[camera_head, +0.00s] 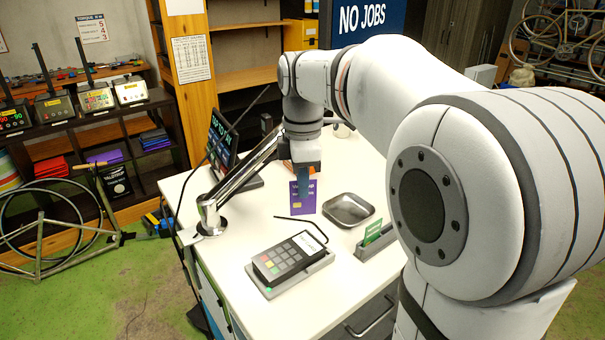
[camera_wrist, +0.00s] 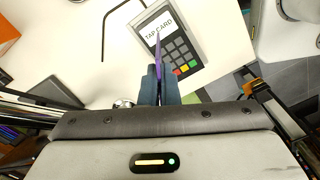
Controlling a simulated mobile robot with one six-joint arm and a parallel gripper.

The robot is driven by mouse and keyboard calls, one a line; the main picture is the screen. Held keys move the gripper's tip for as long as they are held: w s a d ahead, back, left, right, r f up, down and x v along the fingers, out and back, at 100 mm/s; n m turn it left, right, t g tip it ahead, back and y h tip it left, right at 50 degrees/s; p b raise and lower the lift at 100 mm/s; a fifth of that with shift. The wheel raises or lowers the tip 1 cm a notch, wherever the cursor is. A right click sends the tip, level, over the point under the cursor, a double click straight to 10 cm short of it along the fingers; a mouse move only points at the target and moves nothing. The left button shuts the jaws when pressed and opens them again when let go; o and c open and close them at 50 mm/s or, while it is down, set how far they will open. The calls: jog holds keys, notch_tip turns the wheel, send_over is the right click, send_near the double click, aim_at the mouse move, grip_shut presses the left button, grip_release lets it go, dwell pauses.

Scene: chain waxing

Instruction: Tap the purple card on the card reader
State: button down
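My gripper (camera_head: 303,174) is shut on the purple card (camera_head: 303,200) and holds it upright above the white counter, behind the card reader. In the wrist view the purple card (camera_wrist: 158,56) shows edge-on between the fingers of my gripper (camera_wrist: 158,82). The card reader (camera_head: 290,258) sits in a grey cradle near the front of the counter, with a keypad and a small green light. In the wrist view the card reader (camera_wrist: 170,40) shows "TAP CARD" on its screen. The card is apart from the reader.
A metal tray (camera_head: 349,210) is right of the card. Green cards stand in a holder (camera_head: 374,240) at the counter's right edge. A tilted display (camera_head: 222,140) and a chrome post (camera_head: 210,214) stand at the left. A bent black rod (camera_head: 303,222) lies behind the reader.

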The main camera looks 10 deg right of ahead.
aim_at(304, 212)
notch_tip(304, 212, down, 7)
jog(key=b, duration=0.6)
jog(key=shift+s+f, duration=0.15)
dwell(0.9)
notch_tip(304, 212, up, 7)
jog(key=p, duration=0.6)
dwell(0.6)
